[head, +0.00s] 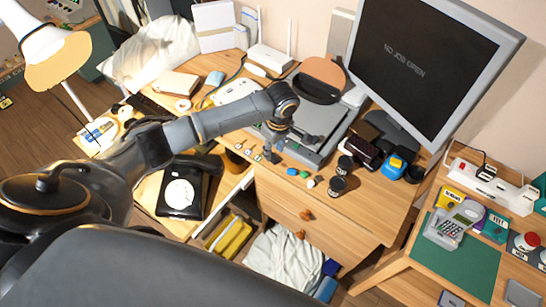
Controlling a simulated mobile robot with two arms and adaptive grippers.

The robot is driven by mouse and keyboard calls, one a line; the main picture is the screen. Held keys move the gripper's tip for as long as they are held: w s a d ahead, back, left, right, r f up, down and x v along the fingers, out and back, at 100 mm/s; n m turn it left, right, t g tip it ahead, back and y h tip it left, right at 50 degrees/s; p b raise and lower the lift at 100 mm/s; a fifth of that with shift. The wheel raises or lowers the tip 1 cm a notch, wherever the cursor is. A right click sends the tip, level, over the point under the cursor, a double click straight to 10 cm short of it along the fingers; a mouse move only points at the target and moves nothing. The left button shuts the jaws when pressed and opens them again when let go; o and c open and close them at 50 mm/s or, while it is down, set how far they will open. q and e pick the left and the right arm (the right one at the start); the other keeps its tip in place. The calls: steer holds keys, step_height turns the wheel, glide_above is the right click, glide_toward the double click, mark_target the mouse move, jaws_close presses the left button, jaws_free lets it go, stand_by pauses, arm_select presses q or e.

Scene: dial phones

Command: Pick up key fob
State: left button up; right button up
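My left arm reaches in from the left over the wooden desk. My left gripper (272,152) points down close to the desk top, in front of a grey flat machine. The gripper is small and dark here, and I cannot tell whether its fingers are open or shut or hold anything. Several small key-like items (248,151) lie on the desk just left of the gripper. Small blue (292,171) and green (304,174) pieces lie to its right. I cannot tell for sure which small item is the key fob. My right gripper is not in view.
A large monitor (425,65) stands at the back right. Dark jars (337,186) stand near the desk's front edge. A black dial phone (182,190) lies to the left, below my arm. A white router (270,58) stands behind.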

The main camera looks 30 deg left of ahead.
mark_target(273, 157)
arm_select(q)
steer(key=shift+a+f, duration=0.15)
steer(key=shift+f, duration=1.35)
steer(key=c, duration=0.5)
steer(key=shift+o, duration=0.2)
steer(key=shift+r, duration=0.1)
